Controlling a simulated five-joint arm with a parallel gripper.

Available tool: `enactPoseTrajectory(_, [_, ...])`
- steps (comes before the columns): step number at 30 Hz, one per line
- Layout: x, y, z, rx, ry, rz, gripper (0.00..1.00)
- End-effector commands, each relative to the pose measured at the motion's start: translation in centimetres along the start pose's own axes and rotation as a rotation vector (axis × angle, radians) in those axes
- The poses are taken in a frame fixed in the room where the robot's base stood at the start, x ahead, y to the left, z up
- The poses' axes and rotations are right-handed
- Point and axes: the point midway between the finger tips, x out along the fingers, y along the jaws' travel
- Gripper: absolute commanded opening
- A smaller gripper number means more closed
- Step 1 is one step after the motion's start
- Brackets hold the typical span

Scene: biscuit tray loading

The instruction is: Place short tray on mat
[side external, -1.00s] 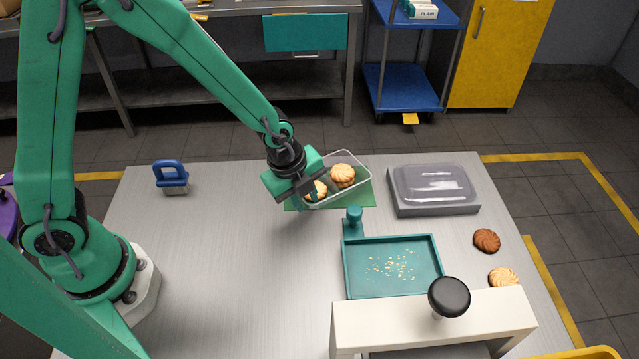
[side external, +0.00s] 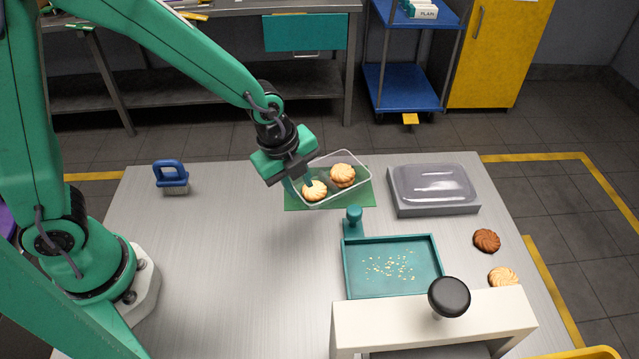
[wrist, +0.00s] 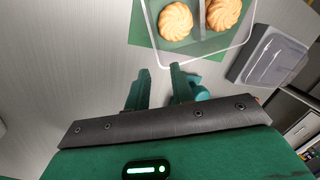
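The short tray (side external: 352,200) is clear and shallow. It appears to lie on the green mat (side external: 295,204), turned at an angle to it. In the wrist view the tray (wrist: 243,42) has a divider between two compartments and the mat (wrist: 138,28) shows around it. A pale biscuit (side external: 315,191) sits in the near-left compartment and another (side external: 342,172) in the far-right one, perhaps stacked. My gripper (side external: 299,186) is at the tray's left end. In the wrist view the gripper (wrist: 160,70) has its fingers apart, nothing visibly clamped between them, close to the tray's rim.
A grey block with a clear lid (side external: 435,185) stands right of the mat. A teal crumb tray (side external: 390,285) with a knob lies in front. A cream press (side external: 430,320) is nearest. Loose biscuits (side external: 486,240) lie right. A blue-handled brush (side external: 172,178) stands left. The left-middle table is clear.

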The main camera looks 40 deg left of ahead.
Motion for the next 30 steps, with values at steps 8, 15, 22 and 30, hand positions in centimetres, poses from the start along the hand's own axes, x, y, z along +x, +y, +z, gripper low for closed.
enactPoseTrajectory(8, [-3.5,-0.1,0.0,0.0,0.0,-0.004,0.24])
enactPoseTrajectory(15, [-5.9,-0.1,0.0,0.0,0.0,-0.003,0.24])
enactPoseTrajectory(22, [-6.9,0.0,0.0,0.0,0.0,-0.001,0.24])
enactPoseTrajectory(30, [-7.0,0.0,0.0,0.0,0.0,0.0,0.24])
